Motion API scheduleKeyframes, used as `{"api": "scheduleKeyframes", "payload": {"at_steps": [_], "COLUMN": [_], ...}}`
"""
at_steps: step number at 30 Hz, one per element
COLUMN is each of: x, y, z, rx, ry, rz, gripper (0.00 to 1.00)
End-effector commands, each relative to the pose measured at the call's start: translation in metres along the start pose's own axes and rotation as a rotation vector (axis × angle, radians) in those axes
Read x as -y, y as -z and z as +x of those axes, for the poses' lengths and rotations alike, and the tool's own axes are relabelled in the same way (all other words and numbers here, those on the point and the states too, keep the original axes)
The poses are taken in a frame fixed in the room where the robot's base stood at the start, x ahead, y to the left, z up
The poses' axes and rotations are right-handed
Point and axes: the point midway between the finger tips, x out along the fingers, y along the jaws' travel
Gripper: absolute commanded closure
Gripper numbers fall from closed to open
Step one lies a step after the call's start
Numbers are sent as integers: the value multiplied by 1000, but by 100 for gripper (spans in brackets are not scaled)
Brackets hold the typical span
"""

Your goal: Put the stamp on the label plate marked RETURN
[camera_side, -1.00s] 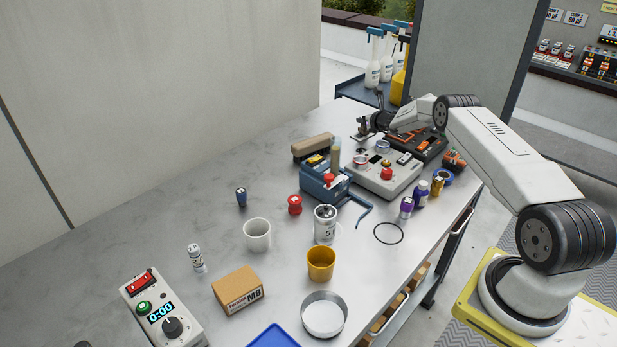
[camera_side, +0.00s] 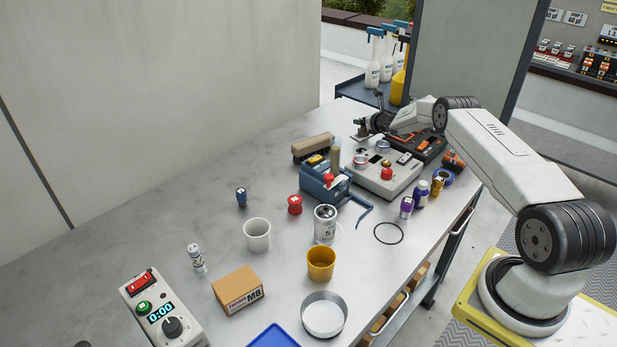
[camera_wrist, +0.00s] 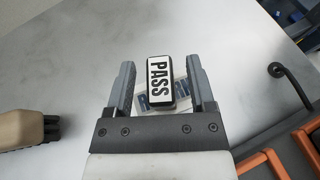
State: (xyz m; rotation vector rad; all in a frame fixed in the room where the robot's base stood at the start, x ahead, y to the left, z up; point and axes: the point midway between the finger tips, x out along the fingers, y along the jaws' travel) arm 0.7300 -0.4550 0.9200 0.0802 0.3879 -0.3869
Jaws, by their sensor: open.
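The stamp (camera_wrist: 158,78), a dark block with a white top reading PASS, stands between the spread fingers of my gripper (camera_wrist: 158,66) in the wrist view. A gap shows on each side of it. It sits over a pale label plate with blue print (camera_wrist: 183,93). The stamp covers much of the plate, and I cannot read its word. In the side view my gripper (camera_side: 362,128) is low over the far end of the bench, beyond the grey control box. The stamp is too small to make out there.
A brown brush (camera_side: 313,147) lies left of my gripper. The grey control box (camera_side: 383,176) and an orange-and-black case (camera_side: 420,146) stand close by. A black hooked handle (camera_wrist: 290,78) shows at right in the wrist view. The bench's left side is mostly clear.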

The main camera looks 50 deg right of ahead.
Motion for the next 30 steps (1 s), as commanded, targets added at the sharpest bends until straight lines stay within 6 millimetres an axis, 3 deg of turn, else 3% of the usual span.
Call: {"api": "scheduleKeyframes", "payload": {"at_steps": [11, 30], "x": [0, 1], "y": [-3, -3], "z": [-9, -48], "rx": [-2, 0], "ry": [-2, 0], "rz": [1, 1], "gripper": [30, 30]}}
